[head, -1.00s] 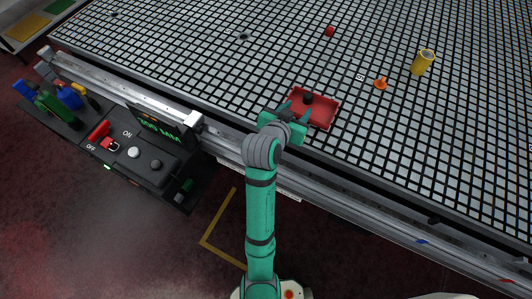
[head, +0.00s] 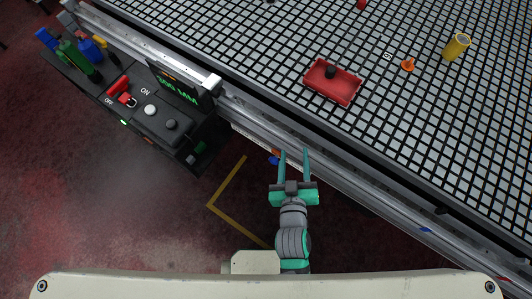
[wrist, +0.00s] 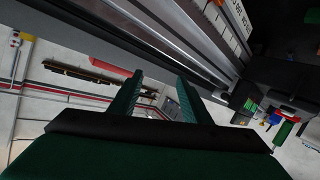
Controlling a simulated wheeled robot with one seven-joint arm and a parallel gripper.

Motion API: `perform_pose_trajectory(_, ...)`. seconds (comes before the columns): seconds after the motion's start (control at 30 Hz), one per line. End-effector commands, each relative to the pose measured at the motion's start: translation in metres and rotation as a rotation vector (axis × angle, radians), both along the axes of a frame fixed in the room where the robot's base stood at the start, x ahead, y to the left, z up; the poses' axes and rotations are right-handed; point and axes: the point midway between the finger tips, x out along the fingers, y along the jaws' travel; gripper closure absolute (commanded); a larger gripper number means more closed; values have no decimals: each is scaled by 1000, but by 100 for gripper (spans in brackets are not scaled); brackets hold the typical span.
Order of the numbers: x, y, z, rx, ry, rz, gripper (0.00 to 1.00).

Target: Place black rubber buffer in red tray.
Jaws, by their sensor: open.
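The black rubber buffer (head: 331,71) stands inside the red tray (head: 346,94), toward its upper left part. The tray lies on the grid table near the front rail. My gripper (head: 294,151) is open and empty. It is off the table, in front of the rail and apart from the tray. In the wrist view my open gripper fingers (wrist: 157,92) have nothing between them, and neither the buffer nor the tray can be made out there.
On the grid table (head: 270,60) are an orange cone-like piece (head: 408,64), a yellow cylinder (head: 456,46) and a red piece (head: 361,5). The floor in front is clear.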

Motion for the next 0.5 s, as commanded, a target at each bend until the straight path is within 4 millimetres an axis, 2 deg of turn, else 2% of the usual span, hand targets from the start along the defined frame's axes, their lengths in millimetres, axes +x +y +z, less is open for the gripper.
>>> perform_pose_trajectory(0.03, -22, 7, -5, 18, 8, 13, 57)
perform_pose_trajectory(0.17, -67, 30, -7, 79, 2, 44, 57)
perform_pose_trajectory(0.3, -113, 54, 1, 157, -17, 47, 57)
perform_pose_trajectory(0.5, -155, 77, 20, 246, -51, 18, 57)
